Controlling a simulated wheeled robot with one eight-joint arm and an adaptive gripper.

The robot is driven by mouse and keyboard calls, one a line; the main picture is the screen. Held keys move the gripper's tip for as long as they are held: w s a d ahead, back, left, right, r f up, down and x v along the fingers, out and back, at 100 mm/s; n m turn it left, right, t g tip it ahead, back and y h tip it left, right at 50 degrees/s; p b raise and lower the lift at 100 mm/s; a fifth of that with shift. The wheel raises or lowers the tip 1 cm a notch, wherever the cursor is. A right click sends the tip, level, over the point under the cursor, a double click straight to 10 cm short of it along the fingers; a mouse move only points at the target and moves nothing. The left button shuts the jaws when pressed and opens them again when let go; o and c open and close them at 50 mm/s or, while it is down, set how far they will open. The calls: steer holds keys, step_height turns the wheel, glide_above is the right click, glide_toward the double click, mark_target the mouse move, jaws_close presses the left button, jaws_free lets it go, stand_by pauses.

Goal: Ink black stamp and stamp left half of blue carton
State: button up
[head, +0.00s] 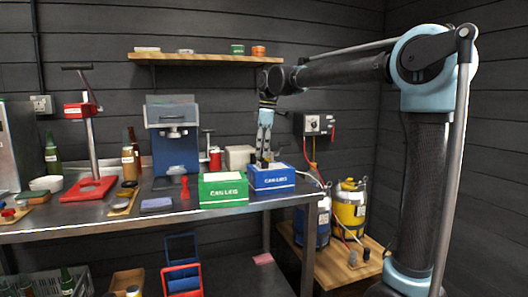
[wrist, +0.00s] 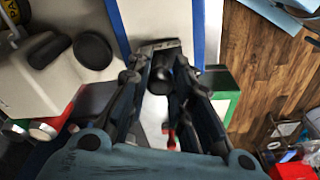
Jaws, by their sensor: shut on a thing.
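The blue carton (head: 272,180) stands near the right end of the metal bench, its white top facing up. In the wrist view its white top (wrist: 172,18) with blue edges lies under the fingertips. My gripper (head: 263,157) points down over the left part of this carton. It is shut on the black stamp (wrist: 162,76), whose dark round handle shows between the fingers in the wrist view. The stamp's lower face is hidden, and I cannot tell whether it touches the carton. A dark ink pad (head: 157,204) lies on the bench to the left.
The green carton (head: 223,191) stands close left of the blue one. A red stamp (head: 185,187) stands beside it. A blue machine (head: 174,153) and a red press (head: 90,188) stand farther left. A wooden shelf (head: 205,59) hangs above. Yellow container (head: 349,208) sits low right.

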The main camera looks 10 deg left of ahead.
steer(key=shift+r, duration=3.5)
